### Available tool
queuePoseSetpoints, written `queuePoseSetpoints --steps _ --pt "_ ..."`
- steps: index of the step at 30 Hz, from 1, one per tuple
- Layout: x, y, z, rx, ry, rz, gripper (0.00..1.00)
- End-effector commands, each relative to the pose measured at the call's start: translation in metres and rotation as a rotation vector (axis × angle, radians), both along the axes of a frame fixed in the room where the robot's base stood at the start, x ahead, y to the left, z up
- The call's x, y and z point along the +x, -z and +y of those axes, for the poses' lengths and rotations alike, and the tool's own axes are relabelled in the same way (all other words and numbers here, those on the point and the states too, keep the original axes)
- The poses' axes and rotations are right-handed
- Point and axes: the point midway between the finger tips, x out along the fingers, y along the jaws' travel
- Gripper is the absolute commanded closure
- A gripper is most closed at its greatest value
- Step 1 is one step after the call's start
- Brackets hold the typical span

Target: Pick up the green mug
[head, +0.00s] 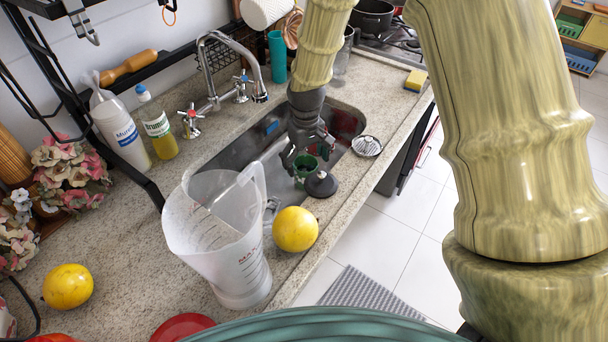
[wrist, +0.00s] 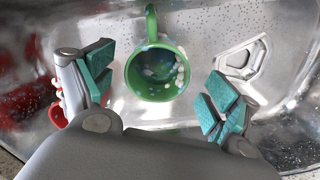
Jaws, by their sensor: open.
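The green mug (wrist: 156,72) stands in the metal sink, seen from above in the wrist view. Its handle points away, to the top of the picture, and small white pieces lie inside it. In the head view the mug (head: 305,165) shows only in part behind my gripper's fingers. My gripper (wrist: 160,96) is open and points down into the sink. Its two teal-padded fingers stand apart on the left and right of the mug, with space on both sides. No contact with the mug shows.
The sink (head: 240,150) has a dark stopper (head: 321,184) at its front edge and a strainer (head: 366,145) at its right. A clear measuring jug (head: 230,240) and a yellow fruit (head: 295,229) stand nearby. The faucet (head: 258,75) rises behind. A red item (wrist: 57,115) lies left of the gripper.

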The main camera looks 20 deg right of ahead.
Motion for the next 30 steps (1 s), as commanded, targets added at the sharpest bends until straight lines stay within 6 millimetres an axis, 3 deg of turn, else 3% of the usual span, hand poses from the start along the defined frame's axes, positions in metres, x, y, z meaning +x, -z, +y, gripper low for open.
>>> queuePoseSetpoints --steps 15,26,27,30 --pt "-0.003 0.046 0.0 0.0 -0.004 0.001 0.12" --pt "-0.003 0.053 0.001 0.0 -0.004 0.0 0.12" --pt "-0.003 0.053 0.001 0.0 -0.004 0.0 0.14" --pt "-0.002 0.053 0.001 0.0 -0.004 0.0 0.32"
